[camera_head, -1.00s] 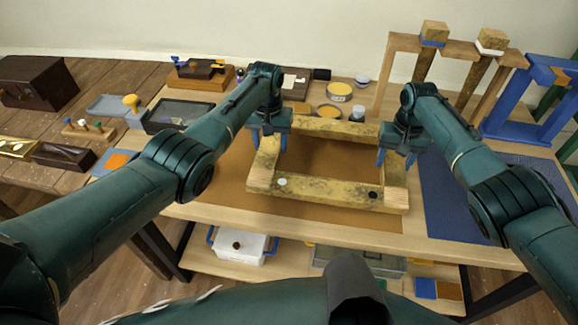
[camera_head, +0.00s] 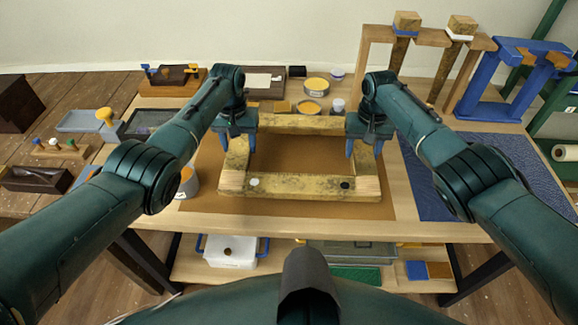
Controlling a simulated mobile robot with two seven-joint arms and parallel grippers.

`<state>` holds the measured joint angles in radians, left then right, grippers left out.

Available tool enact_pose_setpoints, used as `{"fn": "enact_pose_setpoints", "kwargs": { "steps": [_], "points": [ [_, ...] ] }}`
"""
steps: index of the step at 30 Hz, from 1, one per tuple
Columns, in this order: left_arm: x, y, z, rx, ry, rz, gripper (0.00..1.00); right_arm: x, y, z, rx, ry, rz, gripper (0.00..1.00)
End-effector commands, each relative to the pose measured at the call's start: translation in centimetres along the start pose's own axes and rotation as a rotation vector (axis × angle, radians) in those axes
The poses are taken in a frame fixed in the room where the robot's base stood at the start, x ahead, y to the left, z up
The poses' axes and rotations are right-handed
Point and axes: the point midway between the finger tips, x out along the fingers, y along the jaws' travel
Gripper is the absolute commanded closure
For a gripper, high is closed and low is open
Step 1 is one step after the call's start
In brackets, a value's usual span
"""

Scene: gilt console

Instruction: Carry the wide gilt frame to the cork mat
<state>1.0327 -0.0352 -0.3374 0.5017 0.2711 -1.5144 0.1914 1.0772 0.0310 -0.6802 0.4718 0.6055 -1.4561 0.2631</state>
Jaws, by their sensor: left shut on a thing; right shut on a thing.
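The wide gilt frame (camera_head: 298,187) is a mottled gold rectangle with pale wood at its front corners, one white dot and one black dot on its front bar. My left gripper (camera_head: 237,143) is shut on its left side bar, and my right gripper (camera_head: 364,149) is shut on its right side bar. The frame looks level and lies over the brown cork mat (camera_head: 300,210), which shows through its opening and around it. I cannot tell whether the frame touches the mat or hangs just above it. The grippers hide parts of the side bars.
A tin with orange contents (camera_head: 187,183) stands close left of the frame. Yellow-topped round tins (camera_head: 316,86) stand behind it. A blue mat (camera_head: 450,182) lies to the right, with a wooden stand (camera_head: 428,38) and a blue stand (camera_head: 503,80) behind it.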

Motion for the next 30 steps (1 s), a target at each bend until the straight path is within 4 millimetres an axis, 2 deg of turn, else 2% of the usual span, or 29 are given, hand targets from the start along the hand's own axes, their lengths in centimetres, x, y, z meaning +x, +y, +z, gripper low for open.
{"fn": "enact_pose_setpoints", "kwargs": {
  "steps": [8,28,29,30],
  "points": [
    [0.8,-0.1,-0.1,-0.001,0.001,-0.002,0.89,0.8,0.1,-0.1,0.001,0.001,0.002,0.89],
    [5.2,-0.1,-0.1,-0.001,0.002,-0.002,0.89,5.2,0.1,-0.1,0.001,0.001,0.002,0.89],
    [4.8,-0.1,0.0,-0.001,0.001,-0.002,0.43,4.8,0.1,0.0,0.001,0.000,0.002,0.43],
    [4.7,-0.1,0.0,-0.001,0.000,-0.002,0.40,4.8,0.1,0.0,0.001,0.000,0.002,0.40]
  ]
}}
